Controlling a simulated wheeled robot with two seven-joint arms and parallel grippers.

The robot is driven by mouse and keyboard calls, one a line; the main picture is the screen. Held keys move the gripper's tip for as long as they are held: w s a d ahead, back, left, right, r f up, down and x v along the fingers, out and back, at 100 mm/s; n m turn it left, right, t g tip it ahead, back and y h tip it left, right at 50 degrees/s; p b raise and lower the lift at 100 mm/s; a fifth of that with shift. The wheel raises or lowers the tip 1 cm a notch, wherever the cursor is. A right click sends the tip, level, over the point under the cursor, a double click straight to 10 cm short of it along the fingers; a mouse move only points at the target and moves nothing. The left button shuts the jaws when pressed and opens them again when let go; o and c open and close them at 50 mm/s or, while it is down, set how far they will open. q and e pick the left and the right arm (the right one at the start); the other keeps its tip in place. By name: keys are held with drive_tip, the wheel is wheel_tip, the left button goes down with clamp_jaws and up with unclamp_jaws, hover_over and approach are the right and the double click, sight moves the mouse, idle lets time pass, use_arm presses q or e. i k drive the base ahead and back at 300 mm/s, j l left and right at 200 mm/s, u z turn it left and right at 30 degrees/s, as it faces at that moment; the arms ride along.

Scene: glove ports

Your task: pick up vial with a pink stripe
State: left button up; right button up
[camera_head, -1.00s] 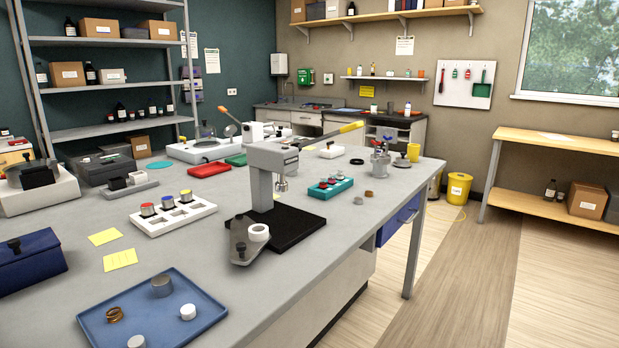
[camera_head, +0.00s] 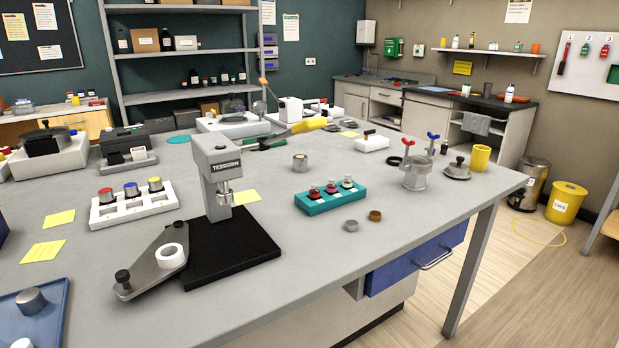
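A teal rack (camera_head: 318,206) stands on the grey bench right of the press. It holds a row of small vials: a left one (camera_head: 314,191), a middle one (camera_head: 331,187) and a right one (camera_head: 347,182). They look dark red to pink with pale tops. They are too small for me to tell which has a pink stripe. A white rack (camera_head: 135,212) further left holds red-, blue- and yellow-topped pieces. Neither of my grippers is in view.
A grey press (camera_head: 212,165) on a black base (camera_head: 235,250) stands left of the teal rack. A metal lidded pot (camera_head: 416,174) and yellow cup (camera_head: 480,158) stand to its right. Two small caps (camera_head: 375,215) lie in front. A small cylinder (camera_head: 299,162) stands behind.

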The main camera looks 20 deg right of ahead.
sight(331, 188)
drive_tip(key=l+u, duration=0.3)
drive_tip(key=l, duration=0.3)
drive_tip(key=l+u, duration=0.3)
drive_tip(key=l, duration=0.25)
drive_tip(key=k+l+u, duration=0.15)
drive_tip(key=l+u, duration=0.15)
drive_tip(key=l, duration=0.3)
